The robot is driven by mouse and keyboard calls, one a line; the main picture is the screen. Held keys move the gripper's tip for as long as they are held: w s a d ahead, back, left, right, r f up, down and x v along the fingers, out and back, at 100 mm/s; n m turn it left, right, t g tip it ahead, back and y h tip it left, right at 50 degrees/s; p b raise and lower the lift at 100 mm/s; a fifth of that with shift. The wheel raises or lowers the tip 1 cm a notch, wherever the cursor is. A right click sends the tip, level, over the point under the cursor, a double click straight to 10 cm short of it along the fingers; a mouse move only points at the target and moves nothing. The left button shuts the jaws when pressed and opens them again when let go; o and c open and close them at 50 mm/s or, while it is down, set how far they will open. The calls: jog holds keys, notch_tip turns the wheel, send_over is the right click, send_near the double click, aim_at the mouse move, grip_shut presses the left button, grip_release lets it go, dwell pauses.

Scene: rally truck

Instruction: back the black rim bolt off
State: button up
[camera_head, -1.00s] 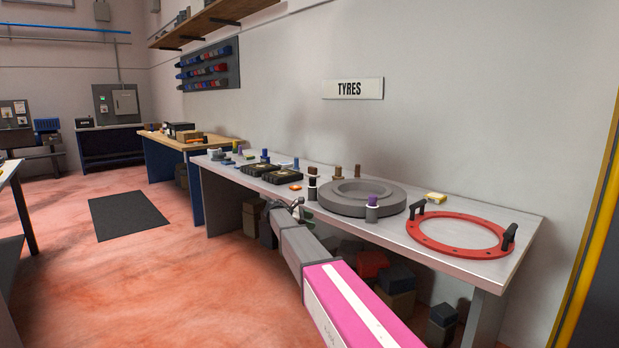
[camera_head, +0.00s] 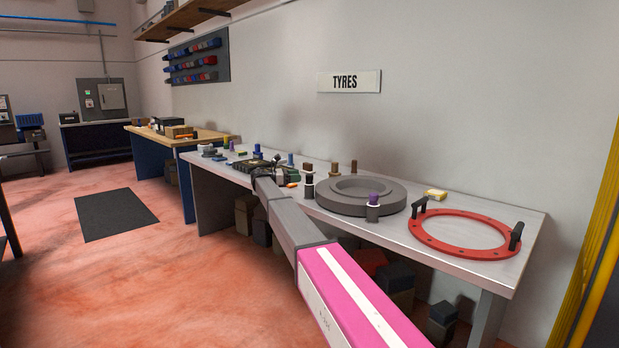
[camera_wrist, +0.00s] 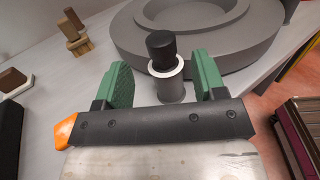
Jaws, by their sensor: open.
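The black rim bolt (camera_wrist: 161,44) has a dark round head and stands upright in a grey post (camera_wrist: 170,88) with a white collar. In the wrist view it is between and just beyond my gripper's green fingers (camera_wrist: 161,66), which are open with a gap on each side. The bolt also shows in the head view (camera_head: 308,181), left of the grey wheel (camera_head: 330,202) on the bench. My gripper (camera_head: 287,175) is low over the bench, left of the bolt. I cannot tell how deep the bolt sits.
A purple-headed bolt (camera_head: 373,198) stands in front of the wheel and a brown one (camera_head: 354,167) behind it. A red ring (camera_head: 440,246) with black handles lies at the right. Dark trays (camera_head: 248,167) lie left of my gripper. The wheel is close behind the bolt.

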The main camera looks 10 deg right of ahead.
aim_at(309, 175)
jog(key=d, duration=0.6)
jog(key=shift+w+d, duration=0.15)
jog(key=shift+d, duration=0.25)
jog(key=c, duration=0.9)
